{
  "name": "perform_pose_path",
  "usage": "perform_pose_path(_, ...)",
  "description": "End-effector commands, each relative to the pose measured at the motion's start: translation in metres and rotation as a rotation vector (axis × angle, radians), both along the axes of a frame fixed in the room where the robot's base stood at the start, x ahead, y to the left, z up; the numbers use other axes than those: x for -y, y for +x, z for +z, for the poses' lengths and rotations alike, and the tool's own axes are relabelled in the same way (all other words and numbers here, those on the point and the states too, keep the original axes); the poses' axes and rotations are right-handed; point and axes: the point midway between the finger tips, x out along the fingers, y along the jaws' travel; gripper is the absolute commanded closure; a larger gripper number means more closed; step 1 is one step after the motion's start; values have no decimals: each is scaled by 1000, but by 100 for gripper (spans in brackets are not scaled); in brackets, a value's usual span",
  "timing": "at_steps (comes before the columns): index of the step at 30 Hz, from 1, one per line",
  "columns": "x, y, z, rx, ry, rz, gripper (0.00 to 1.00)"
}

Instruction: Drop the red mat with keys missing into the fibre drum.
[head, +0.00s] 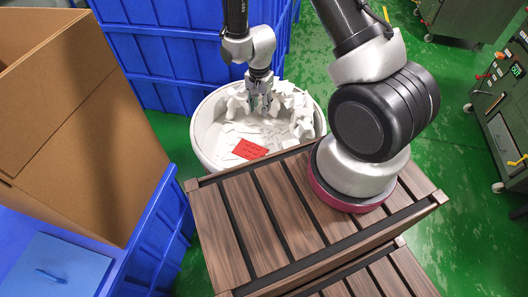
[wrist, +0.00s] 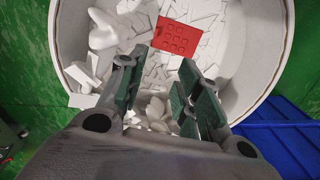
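A red mat (head: 249,149) lies on white scraps inside a round white tub. It also shows in the wrist view (wrist: 176,40), flat, with a grid of small key shapes; I cannot tell clearly which keys are missing. My gripper (head: 262,103) is over the tub, behind the mat in the head view and apart from it. In the wrist view my gripper (wrist: 172,78) has its fingers spread with nothing between them, and the mat is beyond the fingertips. A tall brown fibreboard container (head: 85,130) stands at the left; I cannot tell whether it is the fibre drum.
The white tub (head: 205,135) holds many white pieces, heaped at its back and right. Blue crates (head: 165,50) stand behind it and at the left. A slatted wooden surface (head: 235,225) is in front. Green machines (head: 500,105) are at the right, with clear green floor between.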

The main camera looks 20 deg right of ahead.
Motion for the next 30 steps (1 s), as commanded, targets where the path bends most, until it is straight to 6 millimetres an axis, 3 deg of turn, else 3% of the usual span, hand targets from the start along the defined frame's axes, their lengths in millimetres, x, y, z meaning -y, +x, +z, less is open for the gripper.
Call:
perform_pose_path(6, 0, 2, 52, 5, 2, 0, 66)
perform_pose_path(12, 0, 1, 81, 3, 1, 0, 66)
perform_pose_path(30, 0, 0, 88, 1, 1, 11, 66)
